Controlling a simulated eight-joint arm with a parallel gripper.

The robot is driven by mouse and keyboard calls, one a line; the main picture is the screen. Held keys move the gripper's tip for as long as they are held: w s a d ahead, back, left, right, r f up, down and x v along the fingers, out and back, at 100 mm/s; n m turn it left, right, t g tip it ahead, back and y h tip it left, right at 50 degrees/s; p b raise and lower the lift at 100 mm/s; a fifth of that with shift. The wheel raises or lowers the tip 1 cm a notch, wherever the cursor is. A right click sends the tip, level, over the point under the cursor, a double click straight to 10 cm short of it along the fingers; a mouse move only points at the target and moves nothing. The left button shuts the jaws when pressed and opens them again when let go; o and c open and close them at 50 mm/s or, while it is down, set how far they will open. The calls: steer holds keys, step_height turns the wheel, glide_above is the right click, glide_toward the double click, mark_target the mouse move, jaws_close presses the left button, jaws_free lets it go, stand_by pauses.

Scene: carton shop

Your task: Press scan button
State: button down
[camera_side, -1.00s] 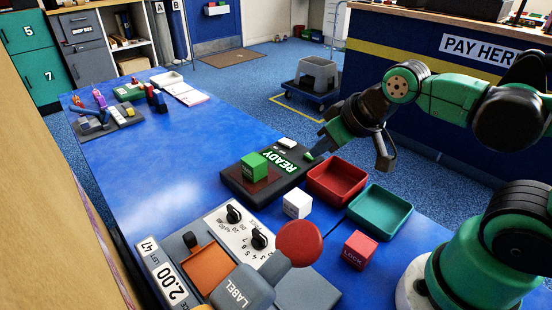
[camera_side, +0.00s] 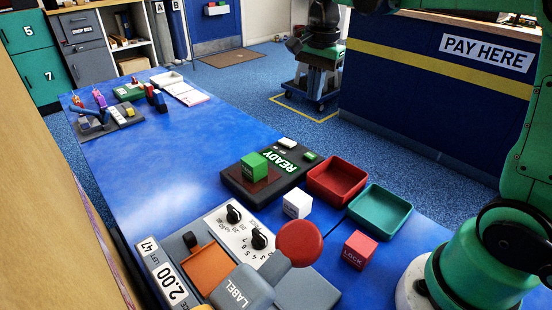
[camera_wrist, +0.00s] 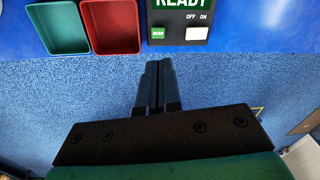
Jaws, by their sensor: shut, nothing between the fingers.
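The dark scanner (camera_side: 238,182) lies on the blue table, with READY lit in white on green. Its small green scan button (camera_side: 310,156) is at the end near the red tray; it also shows in the wrist view (camera_wrist: 158,32). A green box (camera_side: 253,167) sits on the scanner's reddish plate. My gripper (camera_wrist: 158,66) is shut and empty. In the wrist view its fingertips appear just below the green button, over the blue floor; they do not appear to touch the scanner. In the side view my wrist is at the top, partly cut off.
A white OFF/ON switch (camera_wrist: 197,33) is beside the button. A red tray (camera_side: 336,181) and a teal tray (camera_side: 380,212) stand next to the scanner. A white cube (camera_side: 297,205), a red LOCK cube (camera_side: 359,249) and a label machine (camera_side: 240,290) are nearer. The table's left middle is clear.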

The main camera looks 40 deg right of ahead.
mark_target(309, 155)
steer(key=shift+w+d+f+m+g, duration=0.2)
steer(key=shift+w+d+m+g, duration=0.25)
steer(key=shift+d+m, duration=0.5)
steer(key=shift+a+f, duration=0.15)
steer(key=shift+a, duration=0.05)
step_height(309, 155, down, 14)
steer(key=shift+r, duration=0.1)
steer(key=shift+f, duration=0.95)
steer(key=shift+w, duration=0.1)
step_height(309, 155, up, 15)
steer(key=shift+f, duration=0.2)
